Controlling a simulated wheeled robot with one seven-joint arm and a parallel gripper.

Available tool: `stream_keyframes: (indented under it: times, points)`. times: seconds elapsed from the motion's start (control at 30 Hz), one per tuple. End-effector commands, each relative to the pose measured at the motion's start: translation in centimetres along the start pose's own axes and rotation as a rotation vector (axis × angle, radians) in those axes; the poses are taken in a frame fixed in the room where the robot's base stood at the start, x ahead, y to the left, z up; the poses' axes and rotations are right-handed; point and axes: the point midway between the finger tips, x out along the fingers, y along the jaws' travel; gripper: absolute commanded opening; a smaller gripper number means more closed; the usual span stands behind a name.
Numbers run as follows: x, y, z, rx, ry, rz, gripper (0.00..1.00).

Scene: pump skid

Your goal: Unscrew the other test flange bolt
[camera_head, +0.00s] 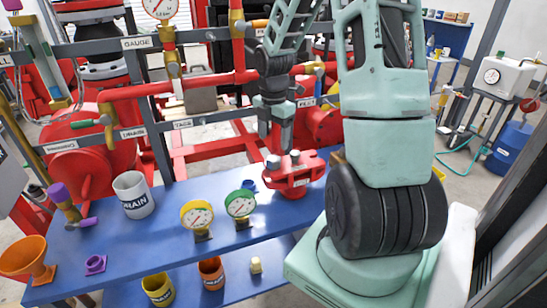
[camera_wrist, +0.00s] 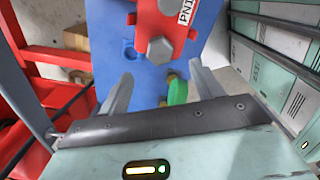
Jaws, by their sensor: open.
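The red test flange (camera_head: 294,176) stands on the blue table in the head view, with two grey bolt heads on top, a left one (camera_head: 273,161) and a right one (camera_head: 295,156). In the wrist view the red flange (camera_wrist: 182,22) shows part of a PN label, and a hex bolt head (camera_wrist: 160,48) sits at its near end. A second grey piece is cut off at the top edge. My gripper (camera_head: 276,144) is above the flange's left side. In the wrist view its fingers (camera_wrist: 161,70) are spread, empty, with the near bolt head between and beyond their tips.
Red pipes (camera_head: 200,81) run behind the gripper. Yellow and orange cups stand on the lower shelf.

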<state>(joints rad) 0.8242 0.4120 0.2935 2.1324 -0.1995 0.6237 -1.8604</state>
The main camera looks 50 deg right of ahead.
Motion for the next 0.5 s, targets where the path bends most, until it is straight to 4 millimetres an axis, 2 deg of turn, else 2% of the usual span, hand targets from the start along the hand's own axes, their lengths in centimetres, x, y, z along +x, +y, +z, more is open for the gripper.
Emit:
stream_keyframes:
  times: [0.1,0.3,0.5]
  points:
    - [2.4,0.0,-0.1,-0.002,0.002,-0.004,0.66]
    - [5.9,-0.1,-0.1,0.000,0.002,-0.004,0.66]
    - [8.0,0.0,-0.1,0.000,0.001,-0.001,0.66]
